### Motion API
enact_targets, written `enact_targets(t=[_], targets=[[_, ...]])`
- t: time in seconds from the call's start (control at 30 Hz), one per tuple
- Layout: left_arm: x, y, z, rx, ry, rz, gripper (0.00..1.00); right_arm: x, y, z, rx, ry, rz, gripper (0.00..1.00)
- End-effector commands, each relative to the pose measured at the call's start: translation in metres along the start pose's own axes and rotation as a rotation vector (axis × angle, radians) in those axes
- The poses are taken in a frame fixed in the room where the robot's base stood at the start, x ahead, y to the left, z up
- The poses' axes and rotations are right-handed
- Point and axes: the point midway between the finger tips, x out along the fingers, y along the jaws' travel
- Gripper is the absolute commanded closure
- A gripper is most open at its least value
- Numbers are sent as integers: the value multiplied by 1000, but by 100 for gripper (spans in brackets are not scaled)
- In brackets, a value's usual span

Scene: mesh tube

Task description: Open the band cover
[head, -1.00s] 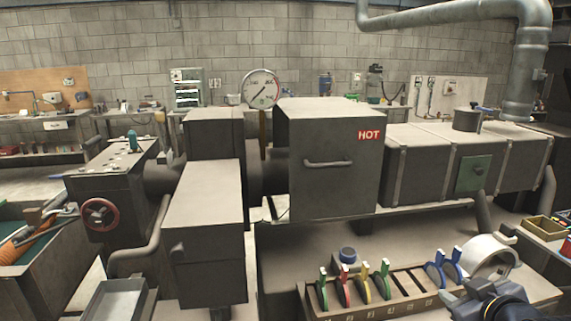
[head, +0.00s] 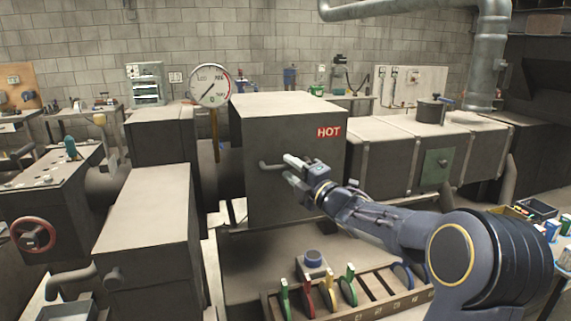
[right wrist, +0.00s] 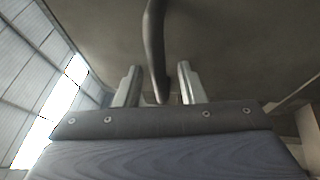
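The band cover (head: 290,120) is a dark grey box with a pale top and a red HOT label on its front. It sits down, closed, in the middle of the head view. Its bar handle (head: 268,165) is on the front face, partly hidden by my right gripper (head: 290,167). That gripper is at the handle's right part. In the right wrist view the handle (right wrist: 154,45) runs down between the two fingers of my right gripper (right wrist: 158,85), with gaps on both sides. The fingers are open. My left gripper is not in view.
A round gauge (head: 209,86) stands just left of the cover. Below is a rack (head: 375,290) with coloured clips and a blue knob (head: 313,259). A grey box (head: 150,220) stands at left front.

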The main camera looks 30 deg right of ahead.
Motion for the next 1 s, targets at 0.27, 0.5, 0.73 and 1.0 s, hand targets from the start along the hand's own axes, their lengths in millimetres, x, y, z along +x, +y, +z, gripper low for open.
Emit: enact_targets(t=[0.27, 0.5, 0.73, 1.0], targets=[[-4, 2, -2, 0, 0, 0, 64, 18, 0, 0, 2, 0, 1, 64], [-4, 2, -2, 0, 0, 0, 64, 17, 0, 0, 2, 0, 1, 71], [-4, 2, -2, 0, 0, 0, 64, 17, 0, 0, 2, -1, 1, 100], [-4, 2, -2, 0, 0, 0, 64, 17, 0, 0, 3, -1, 1, 100]])
